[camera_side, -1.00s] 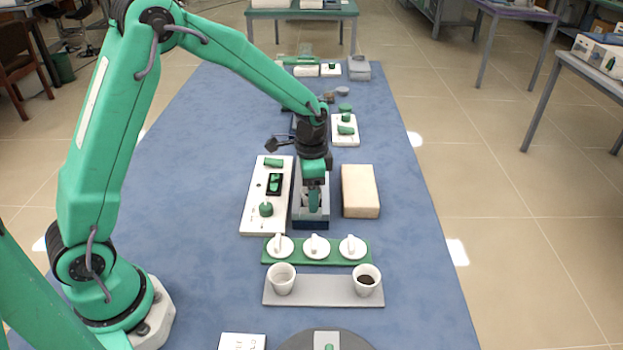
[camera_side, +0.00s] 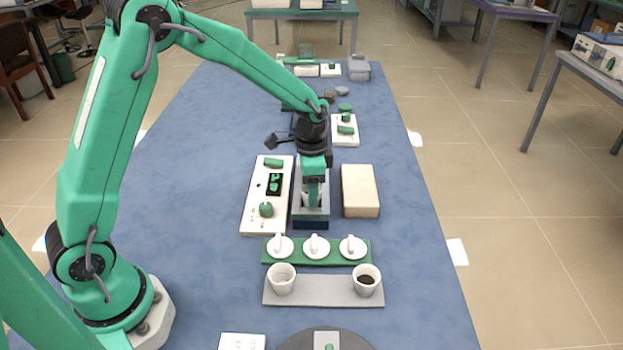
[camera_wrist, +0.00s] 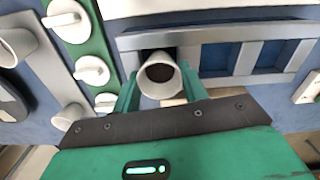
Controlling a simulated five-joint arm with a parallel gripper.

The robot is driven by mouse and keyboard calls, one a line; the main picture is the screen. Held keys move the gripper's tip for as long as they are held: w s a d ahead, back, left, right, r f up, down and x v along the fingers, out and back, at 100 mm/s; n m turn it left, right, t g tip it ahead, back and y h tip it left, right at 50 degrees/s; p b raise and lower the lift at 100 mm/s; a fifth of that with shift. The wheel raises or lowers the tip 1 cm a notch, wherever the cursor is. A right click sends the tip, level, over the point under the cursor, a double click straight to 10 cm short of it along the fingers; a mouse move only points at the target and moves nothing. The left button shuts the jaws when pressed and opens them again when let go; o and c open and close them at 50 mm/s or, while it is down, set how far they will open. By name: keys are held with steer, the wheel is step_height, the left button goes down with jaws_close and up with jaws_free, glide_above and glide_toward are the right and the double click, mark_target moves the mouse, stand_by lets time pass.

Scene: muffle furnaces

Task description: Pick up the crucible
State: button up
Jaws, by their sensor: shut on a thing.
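A pale crucible (camera_wrist: 160,86) with a dark interior shows between the two green fingers of my gripper (camera_wrist: 158,80) in the wrist view. The fingers are on either side of it, and the gripper is shut on it. In the side view my gripper (camera_side: 313,196) points down at a grey frame with compartments (camera_side: 311,223). The crucible is hidden there by the fingers. The frame's edge also shows just behind the crucible in the wrist view (camera_wrist: 215,32). I cannot tell whether the crucible touches the frame.
Two white cups (camera_side: 282,285), one with dark contents, stand on a grey plate (camera_side: 325,292). Three lids lie on a green strip (camera_side: 334,257). A white control panel (camera_side: 255,205) is left of the frame, a cream block (camera_side: 359,192) right. The table's left side is clear.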

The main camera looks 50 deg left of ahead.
steer(key=shift+r, duration=0.45)
steer(key=r, duration=0.3)
steer(key=shift+s+d+r, duration=0.1)
steer(key=shift+s+d, duration=0.15)
steer(key=shift+d, duration=0.15)
steer(key=s+d+r, duration=0.6)
steer(key=d, duration=0.3)
steer(key=shift+r, duration=0.15)
steer(key=shift+a, duration=0.1)
steer(key=w+a+f, duration=0.1)
steer(key=w+a, duration=0.2)
steer(key=w, duration=0.7)
steer(key=w+a+f, duration=0.2)
steer(key=w+a, duration=0.1)
steer(key=w, duration=0.7)
steer(key=shift+w+a+f, duration=0.15)
steer(key=shift+w+a, duration=0.1)
steer(key=shift+a, duration=0.15)
steer(key=shift+f, duration=0.15)
steer(key=shift+f, duration=2.75)
